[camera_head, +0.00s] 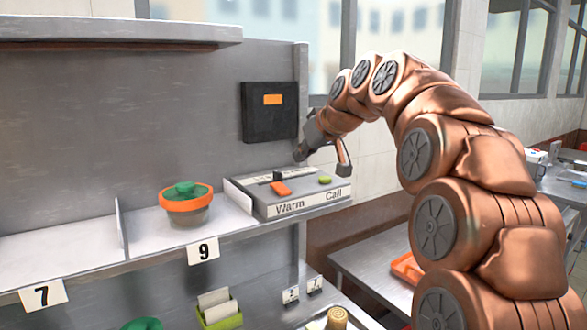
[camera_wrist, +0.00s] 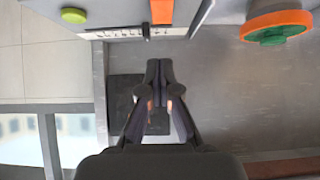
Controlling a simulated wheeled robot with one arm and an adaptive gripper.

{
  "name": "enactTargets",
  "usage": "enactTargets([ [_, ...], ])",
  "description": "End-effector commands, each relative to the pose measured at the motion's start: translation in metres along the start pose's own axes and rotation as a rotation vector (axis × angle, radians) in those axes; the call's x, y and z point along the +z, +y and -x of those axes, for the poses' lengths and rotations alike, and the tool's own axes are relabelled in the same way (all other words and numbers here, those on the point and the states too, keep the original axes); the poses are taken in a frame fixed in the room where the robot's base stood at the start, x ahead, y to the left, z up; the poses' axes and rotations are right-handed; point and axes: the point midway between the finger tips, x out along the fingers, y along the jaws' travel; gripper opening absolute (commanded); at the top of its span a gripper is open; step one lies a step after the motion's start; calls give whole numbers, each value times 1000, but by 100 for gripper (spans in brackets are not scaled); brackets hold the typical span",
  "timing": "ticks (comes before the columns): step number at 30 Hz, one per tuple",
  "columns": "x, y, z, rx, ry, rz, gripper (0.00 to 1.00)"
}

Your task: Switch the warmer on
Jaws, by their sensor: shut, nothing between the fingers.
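The control box (camera_head: 305,203) sits at the right end of the shelf, its front marked "Warm" and "Call". On its top are an orange rocker or lever piece (camera_head: 281,188) on the Warm side, a small black lever (camera_head: 278,176) behind it, and a green button (camera_head: 325,180) on the Call side. In the wrist view, the orange piece (camera_wrist: 162,10), black lever (camera_wrist: 146,32) and green button (camera_wrist: 73,15) lie at the top edge. My gripper (camera_wrist: 158,68) is shut and empty. In the head view, my gripper (camera_head: 301,152) is above the box's back, apart from the controls.
A black panel (camera_head: 269,125) with an orange display (camera_head: 272,99) is on the wall behind the box. An orange-rimmed bowl with a green lid (camera_head: 186,200) stands left of the box, past a low divider. A shelf overhangs at upper left.

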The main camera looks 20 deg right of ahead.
Motion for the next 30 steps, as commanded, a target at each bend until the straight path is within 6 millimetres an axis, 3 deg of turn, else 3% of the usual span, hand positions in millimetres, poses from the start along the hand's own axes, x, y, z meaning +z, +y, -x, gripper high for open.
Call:
enactTargets([
  [9, 1, 0, 17, 2, 1, 1, 0],
  [30, -7, 13, 14, 15, 38, -34, 0],
])
